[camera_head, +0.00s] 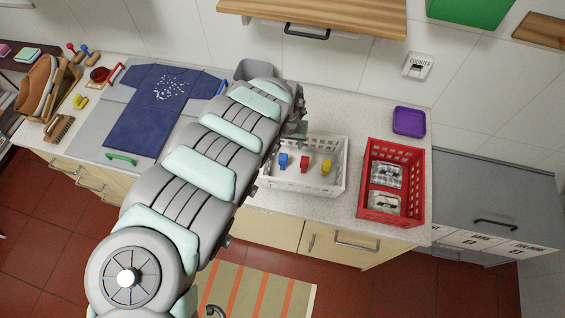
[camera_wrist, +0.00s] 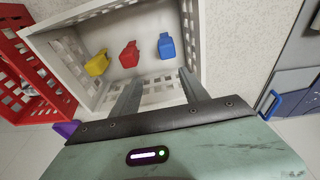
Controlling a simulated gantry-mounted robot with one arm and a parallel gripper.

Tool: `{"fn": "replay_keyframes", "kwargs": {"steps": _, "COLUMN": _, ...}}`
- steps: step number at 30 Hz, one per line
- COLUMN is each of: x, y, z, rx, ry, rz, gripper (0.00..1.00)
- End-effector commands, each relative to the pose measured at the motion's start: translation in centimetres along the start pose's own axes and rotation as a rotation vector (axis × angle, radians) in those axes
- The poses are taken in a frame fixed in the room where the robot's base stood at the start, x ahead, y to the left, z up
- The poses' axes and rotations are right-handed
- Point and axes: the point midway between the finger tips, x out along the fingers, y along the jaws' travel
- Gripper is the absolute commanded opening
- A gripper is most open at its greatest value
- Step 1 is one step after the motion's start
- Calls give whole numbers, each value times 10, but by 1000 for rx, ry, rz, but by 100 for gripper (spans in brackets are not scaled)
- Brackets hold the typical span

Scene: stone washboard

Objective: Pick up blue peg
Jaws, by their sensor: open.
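The blue peg (camera_head: 283,160) lies inside the white crate (camera_head: 341,178), at its left end in the head view, beside a red peg (camera_head: 305,164) and a yellow peg (camera_head: 327,167). In the wrist view the blue peg (camera_wrist: 166,46) is at the upper right of the crate, just beyond my fingertips. My gripper (camera_wrist: 160,79) is open and empty, its two fingers reaching over the near side of the crate. No contact with the blue peg shows. In the head view my arm largely hides the gripper.
A red crate (camera_head: 417,200) with packed items stands right of the white crate. A purple container (camera_head: 408,121) is behind it. A blue shirt (camera_head: 150,108) lies left on a grey board. A wooden shelf (camera_head: 330,18) is above. Bare counter separates the two crates.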

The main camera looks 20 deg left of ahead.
Motion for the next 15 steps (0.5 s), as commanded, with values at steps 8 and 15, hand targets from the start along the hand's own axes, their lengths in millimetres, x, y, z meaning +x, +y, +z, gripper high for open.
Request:
{"fn": "replay_keyframes", "kwargs": {"steps": 8, "x": 16, "y": -18, "z": 20, "rx": -8, "ry": -53, "rz": -31, "gripper": 53}}
{"fn": "replay_keyframes", "kwargs": {"steps": 15, "x": 46, "y": -19, "z": 21, "rx": -7, "ry": -51, "rz": -31, "gripper": 53}}
